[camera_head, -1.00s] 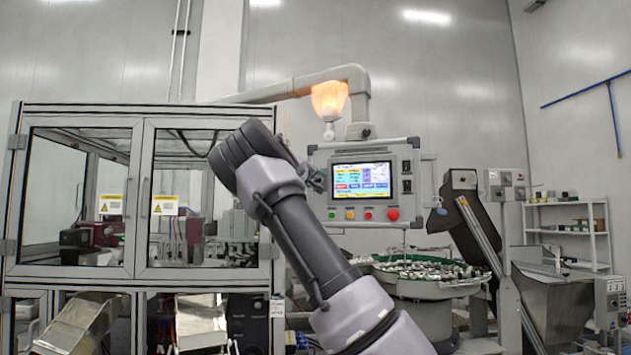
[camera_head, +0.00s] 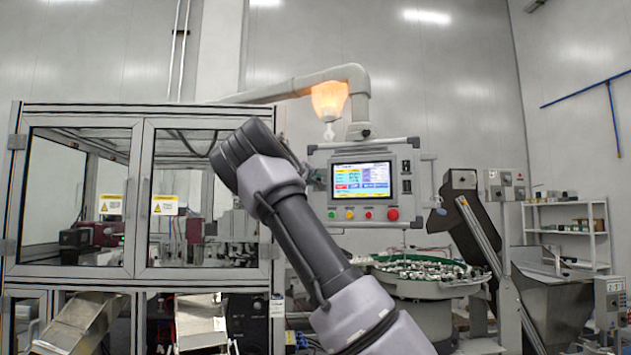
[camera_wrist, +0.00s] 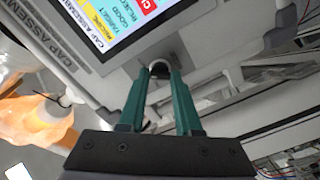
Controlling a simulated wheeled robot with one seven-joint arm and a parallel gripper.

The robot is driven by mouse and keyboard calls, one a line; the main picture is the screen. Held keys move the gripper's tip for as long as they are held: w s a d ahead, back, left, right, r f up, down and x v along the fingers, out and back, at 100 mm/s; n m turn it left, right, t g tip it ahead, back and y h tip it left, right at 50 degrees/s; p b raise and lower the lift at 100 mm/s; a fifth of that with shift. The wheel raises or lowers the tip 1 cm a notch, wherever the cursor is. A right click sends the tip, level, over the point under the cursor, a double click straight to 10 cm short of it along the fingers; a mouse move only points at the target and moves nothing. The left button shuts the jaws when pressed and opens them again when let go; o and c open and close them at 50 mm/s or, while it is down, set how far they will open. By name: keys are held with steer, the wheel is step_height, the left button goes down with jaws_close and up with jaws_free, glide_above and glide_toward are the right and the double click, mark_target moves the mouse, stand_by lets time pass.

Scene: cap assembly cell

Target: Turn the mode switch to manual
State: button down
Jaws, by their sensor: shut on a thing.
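The control panel (camera_head: 376,215) hangs from its support arm with a lit screen (camera_head: 362,180). In the wrist view its grey face and part of the screen (camera_wrist: 115,22) fill the upper left. My gripper (camera_wrist: 160,78) has two green fingers reaching to the panel. In the head view my arm reaches the panel's left edge and the switch is hidden.
Coloured buttons and a red stop button (camera_head: 393,214) sit below the screen. An orange glowing lamp (camera_head: 329,100) hangs above the panel. A glazed machine enclosure (camera_head: 140,200) stands left, and a green-rimmed parts bowl (camera_head: 430,287) stands behind and below the panel.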

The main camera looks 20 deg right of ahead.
steer(key=n, duration=1.2)
steer(key=shift+n, duration=2)
steer(key=c, duration=0.6)
jaws_free()
